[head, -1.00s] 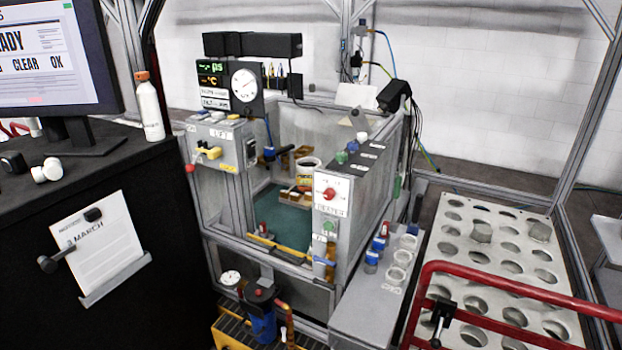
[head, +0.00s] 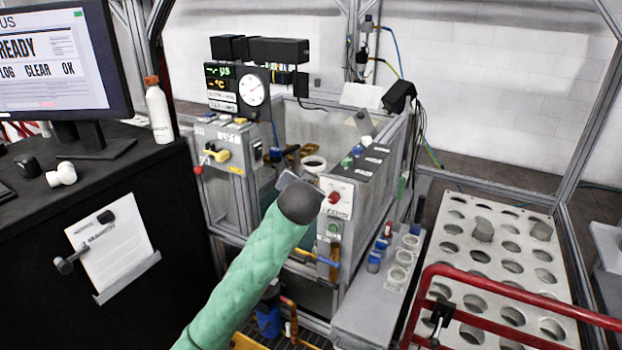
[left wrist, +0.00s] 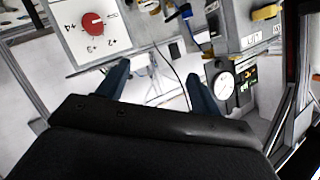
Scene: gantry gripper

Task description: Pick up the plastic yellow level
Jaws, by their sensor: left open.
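The yellow plastic lever (head: 216,155) sticks out from the front of a grey control box (head: 228,139) at the left of the machine. A yellow piece that looks like the lever also shows at the top right of the left wrist view (left wrist: 266,13). My left arm, in a green sleeve, reaches up from the bottom of the head view. Its gripper (left wrist: 157,85) is open and empty in the wrist view, its two fingers wide apart. In the head view the fingers are mostly hidden behind the dark wrist, right of the lever and apart from it.
A red-knob panel (head: 335,197) stands close to my left wrist. A round gauge (head: 251,88) and a display (head: 221,78) are above the grey box. A black desk with a monitor (head: 60,60) and white bottle (head: 158,112) is at left. A red rail (head: 510,285) crosses the lower right.

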